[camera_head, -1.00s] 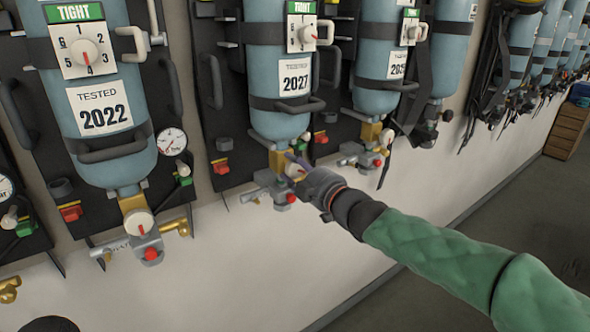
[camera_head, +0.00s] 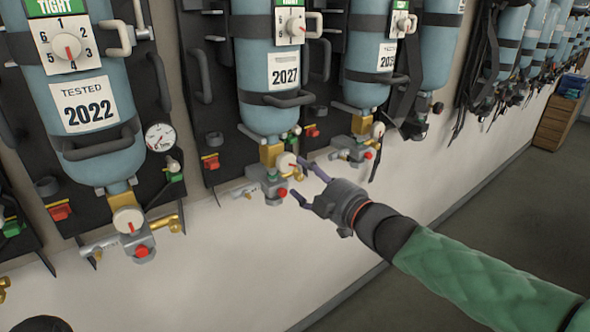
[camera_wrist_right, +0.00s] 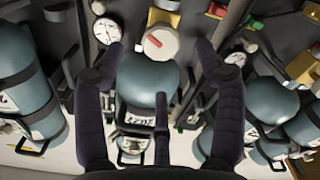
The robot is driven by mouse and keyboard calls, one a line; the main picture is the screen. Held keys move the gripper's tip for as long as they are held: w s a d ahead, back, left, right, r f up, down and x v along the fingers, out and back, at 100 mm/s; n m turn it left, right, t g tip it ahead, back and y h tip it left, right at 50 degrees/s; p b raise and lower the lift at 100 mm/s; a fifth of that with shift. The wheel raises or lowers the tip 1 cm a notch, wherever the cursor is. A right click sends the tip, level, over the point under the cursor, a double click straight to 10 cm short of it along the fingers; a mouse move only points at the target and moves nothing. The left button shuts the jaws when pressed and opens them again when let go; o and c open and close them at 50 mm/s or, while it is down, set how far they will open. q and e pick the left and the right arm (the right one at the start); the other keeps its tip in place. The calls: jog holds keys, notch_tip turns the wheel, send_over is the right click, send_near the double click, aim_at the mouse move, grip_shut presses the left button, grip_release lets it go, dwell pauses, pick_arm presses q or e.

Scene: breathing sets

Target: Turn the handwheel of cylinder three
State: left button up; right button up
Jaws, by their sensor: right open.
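Light blue cylinders hang in a row on the wall; no number in view marks cylinder three for certain. The cylinder tagged 2027 (camera_head: 268,110) has a cream handwheel (camera_head: 287,162) with a red mark on a brass valve at its lower end. My right gripper (camera_head: 306,183) is open and empty, just right of this handwheel and apart from it. In the right wrist view, a cream handwheel with a red mark (camera_wrist_right: 160,42) lies ahead between the spread fingers (camera_wrist_right: 157,60).
The cylinder tagged 2022 (camera_head: 85,110) with its handwheel (camera_head: 128,220) and gauge (camera_head: 160,137) is at the left. Another cylinder (camera_head: 367,85) hangs beyond the 2027 one. Black straps (camera_head: 480,70) hang further right. The floor at the right is clear up to a wooden cabinet (camera_head: 556,120).

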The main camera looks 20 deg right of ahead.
jog(key=shift+v, duration=1.95)
jog(key=shift+f, duration=0.1)
dwell(6.0)
